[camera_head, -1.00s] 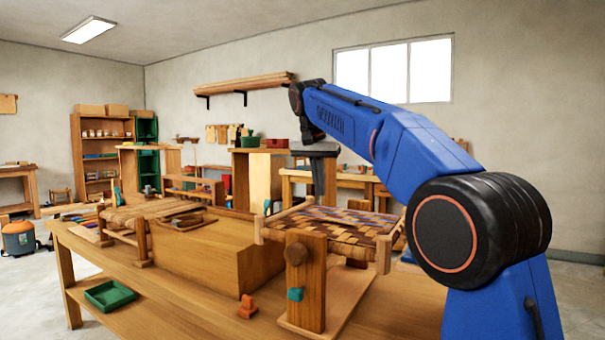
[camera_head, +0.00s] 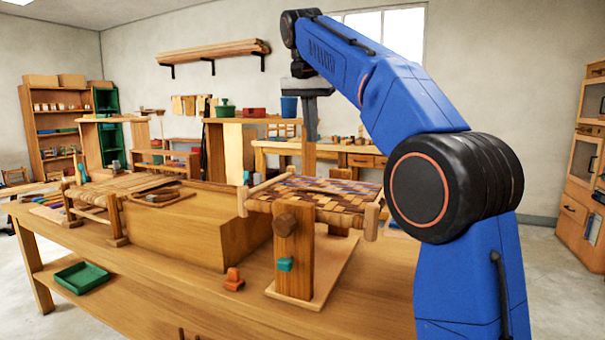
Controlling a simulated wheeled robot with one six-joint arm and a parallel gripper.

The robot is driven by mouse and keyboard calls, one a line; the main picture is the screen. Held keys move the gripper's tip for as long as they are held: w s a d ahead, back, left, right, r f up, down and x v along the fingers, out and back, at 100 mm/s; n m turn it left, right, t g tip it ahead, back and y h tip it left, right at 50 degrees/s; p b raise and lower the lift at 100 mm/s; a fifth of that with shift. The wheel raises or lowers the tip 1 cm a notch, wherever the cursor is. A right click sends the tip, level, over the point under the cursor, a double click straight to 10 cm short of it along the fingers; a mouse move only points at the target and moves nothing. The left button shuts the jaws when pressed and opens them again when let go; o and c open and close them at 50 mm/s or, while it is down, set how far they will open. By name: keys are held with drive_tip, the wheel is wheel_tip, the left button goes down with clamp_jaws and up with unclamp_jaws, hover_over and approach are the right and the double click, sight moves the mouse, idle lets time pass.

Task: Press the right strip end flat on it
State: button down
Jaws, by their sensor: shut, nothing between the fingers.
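The bark seat (camera_head: 338,209), a wooden frame with a checked weave of tan, brown and bluish strips, stands on a wooden post stand (camera_head: 294,257). A darker curved strip (camera_head: 322,190) appears to lie across the top of the weave. I cannot make out its right end or whether it lies flat. My gripper (camera_head: 313,138) hangs fingers-down above the far side of the seat, clear of the weave. Its fingers are shut, with nothing visible between them.
The stand sits on a long workbench (camera_head: 155,277). A large wooden box (camera_head: 184,230) is left of it, with another woven seat (camera_head: 128,185) beyond. A green tray (camera_head: 81,277) and an orange piece (camera_head: 234,280) lie in front. A blue bucket (camera_head: 289,106) stands behind.

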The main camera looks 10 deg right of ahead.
sight(315, 189)
drive_tip(key=x, duration=0.8)
drive_tip(key=s+x, duration=0.1)
drive_tip(key=x, duration=0.4)
drive_tip(key=shift+a+f, duration=0.1)
drive_tip(key=shift+f, duration=0.4)
